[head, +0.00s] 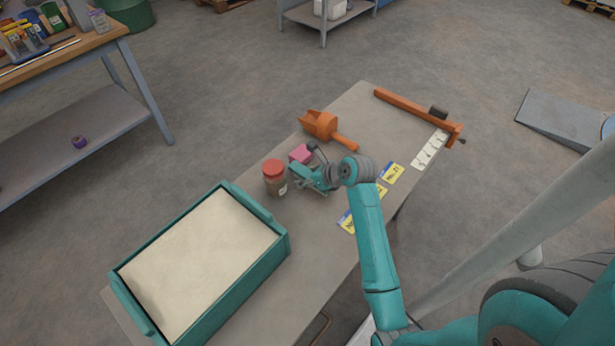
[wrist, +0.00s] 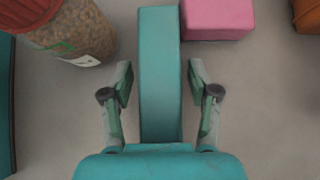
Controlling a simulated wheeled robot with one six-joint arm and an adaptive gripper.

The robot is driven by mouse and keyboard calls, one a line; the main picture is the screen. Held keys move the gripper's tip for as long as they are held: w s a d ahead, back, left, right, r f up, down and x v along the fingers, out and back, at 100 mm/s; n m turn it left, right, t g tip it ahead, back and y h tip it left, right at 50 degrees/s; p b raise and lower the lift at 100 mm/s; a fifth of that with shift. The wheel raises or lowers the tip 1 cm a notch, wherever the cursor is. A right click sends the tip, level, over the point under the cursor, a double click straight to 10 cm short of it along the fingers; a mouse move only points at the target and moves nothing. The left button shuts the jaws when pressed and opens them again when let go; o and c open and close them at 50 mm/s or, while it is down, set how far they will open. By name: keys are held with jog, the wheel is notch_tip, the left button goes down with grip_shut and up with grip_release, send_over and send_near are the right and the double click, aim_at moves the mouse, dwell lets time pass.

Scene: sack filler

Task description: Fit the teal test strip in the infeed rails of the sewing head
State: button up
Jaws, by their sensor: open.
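A long teal bar, which looks like the test strip (wrist: 160,70), lies on the table between my gripper's fingers in the wrist view. My gripper (wrist: 160,85) is open, one finger on each side of the bar, with a gap showing on both sides. The bar's near end runs to the teal gripper body and may be partly hidden by it. In the head view my gripper (head: 312,174) is low over the table; bar and gripper are hard to tell apart there. I cannot make out a sewing head or infeed rails in either view.
A red-lidded jar (head: 275,180) and a pink block (head: 300,153) stand close to my gripper. An orange scoop (head: 325,127), yellow-blue cards (head: 391,172) and an orange bar (head: 410,108) lie farther along. A filled teal tray (head: 275,252) takes the table's near end.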

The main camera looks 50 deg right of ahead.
jog(key=v, duration=1.1)
jog(key=shift+r, duration=0.2)
jog(key=shift+o, duration=0.6)
jog(key=shift+s, duration=0.2)
jog(key=shift+x, duration=5.4)
jog(key=shift+s, duration=0.15)
grip_shut()
